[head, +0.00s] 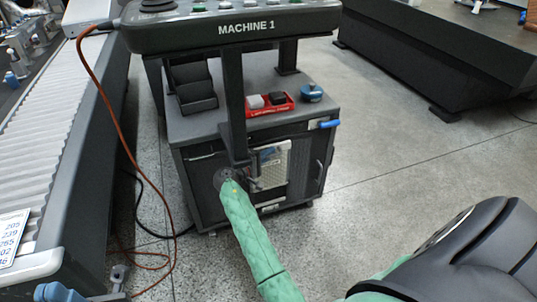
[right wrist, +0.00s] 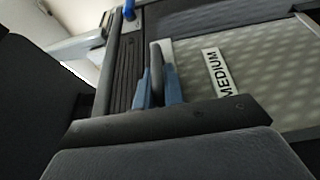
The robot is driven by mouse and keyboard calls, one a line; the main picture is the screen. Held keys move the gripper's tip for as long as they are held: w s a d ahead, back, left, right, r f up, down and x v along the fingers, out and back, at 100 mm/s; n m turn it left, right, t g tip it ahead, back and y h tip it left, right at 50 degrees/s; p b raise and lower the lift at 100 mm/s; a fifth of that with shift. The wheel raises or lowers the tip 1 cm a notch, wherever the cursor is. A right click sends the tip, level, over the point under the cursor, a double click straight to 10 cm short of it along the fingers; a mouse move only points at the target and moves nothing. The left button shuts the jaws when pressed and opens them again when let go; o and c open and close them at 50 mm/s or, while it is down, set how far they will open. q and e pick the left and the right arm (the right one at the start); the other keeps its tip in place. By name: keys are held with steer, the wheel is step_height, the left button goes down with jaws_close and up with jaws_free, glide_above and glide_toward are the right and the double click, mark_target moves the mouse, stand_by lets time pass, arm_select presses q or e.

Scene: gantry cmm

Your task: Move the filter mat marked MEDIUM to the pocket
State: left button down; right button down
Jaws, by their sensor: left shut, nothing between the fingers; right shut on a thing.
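The pale filter mat (head: 274,168) is at the front of the cabinet under the panel. In the right wrist view the mat (right wrist: 262,75) is close, with a white label (right wrist: 216,74) reading MEDIUM. My right gripper (head: 256,184), on the green-sleeved arm, is at the cabinet front beside the mat. In the right wrist view its blue fingers (right wrist: 158,88) are shut on a grey upright tab at the mat's edge. I cannot tell how far the mat sits in the front, nor pick out the pocket with certainty.
The cabinet (head: 190,130) carries a black bin (head: 192,88), a red tray (head: 270,106) and a blue round item (head: 312,93). The MACHINE 1 panel (head: 235,28) stands above. Floor (head: 400,150) is clear to the right.

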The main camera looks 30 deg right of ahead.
mark_target(269, 163)
steer(key=shift+f, duration=0.1)
steer(key=shift+f, duration=0.5)
stand_by(0.5)
steer(key=shift+f+b, duration=0.5)
steer(key=shift+b, duration=0.05)
steer(key=shift+f, duration=0.25)
steer(key=shift+f+b, duration=0.45)
steer(key=shift+f, duration=0.3)
stand_by(0.5)
steer(key=shift+f, duration=0.2)
